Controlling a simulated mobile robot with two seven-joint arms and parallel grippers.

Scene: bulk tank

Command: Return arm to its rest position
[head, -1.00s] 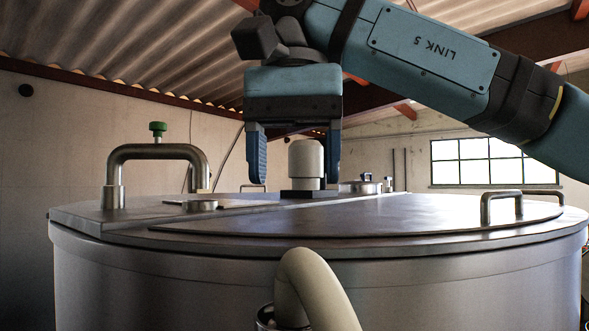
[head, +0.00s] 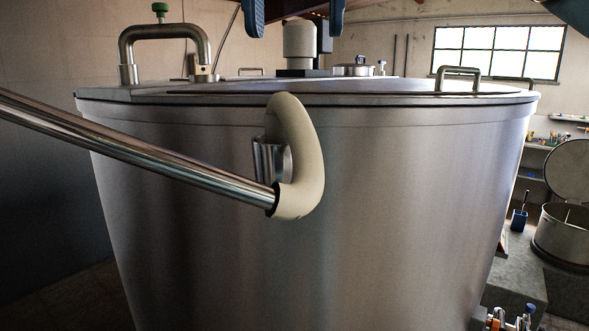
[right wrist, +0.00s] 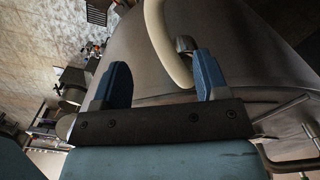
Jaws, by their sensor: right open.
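The rest of my right arm is mostly out of the head view; a dark blue-grey part shows at the top right corner. My left gripper is not in view.
The large steel tank (head: 400,190) fills the middle. A cream curved hose (head: 306,150) joins a steel pipe (head: 130,145) across its front. A bent pipe with a green knob (head: 160,10) and a lid handle (head: 457,72) stand up from the top. A round vessel (head: 565,235) is at right.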

